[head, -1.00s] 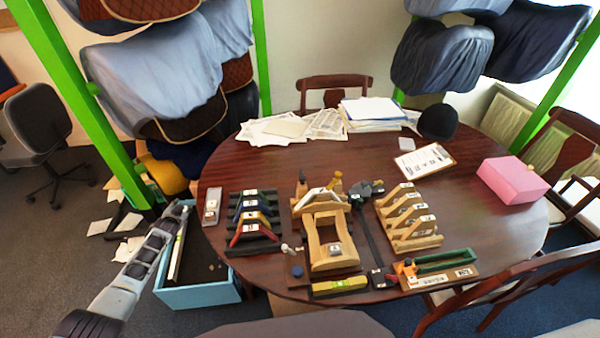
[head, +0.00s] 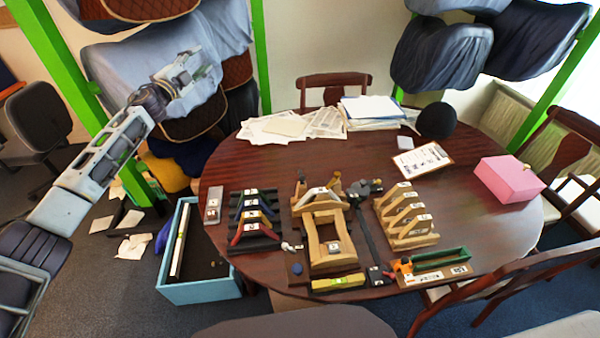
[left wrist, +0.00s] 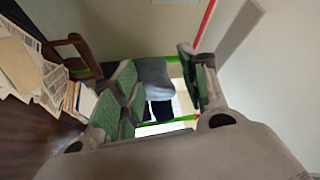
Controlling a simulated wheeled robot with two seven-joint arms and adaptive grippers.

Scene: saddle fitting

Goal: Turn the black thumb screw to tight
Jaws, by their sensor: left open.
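A long black bar tool (head: 369,236) lies on the table with a dark clamp-like head (head: 362,188) at its far end and a dark block (head: 377,276) at its near end. The black thumb screw is too small to single out. A wooden saddle jig (head: 329,240) stands left of the bar. My left gripper (head: 199,73) is raised at upper left, before the hanging covers, well away from the jig. In the left wrist view its green-padded fingers (left wrist: 158,68) are apart and empty. My right gripper is not in view.
A blue bin (head: 202,292) stands on the floor left of the table (head: 290,165). Colored-end blocks (head: 254,220) and a wooden rack (head: 407,216) flank the jig. A pink box (head: 508,179) is at right. Green posts (head: 260,60) rise behind the table.

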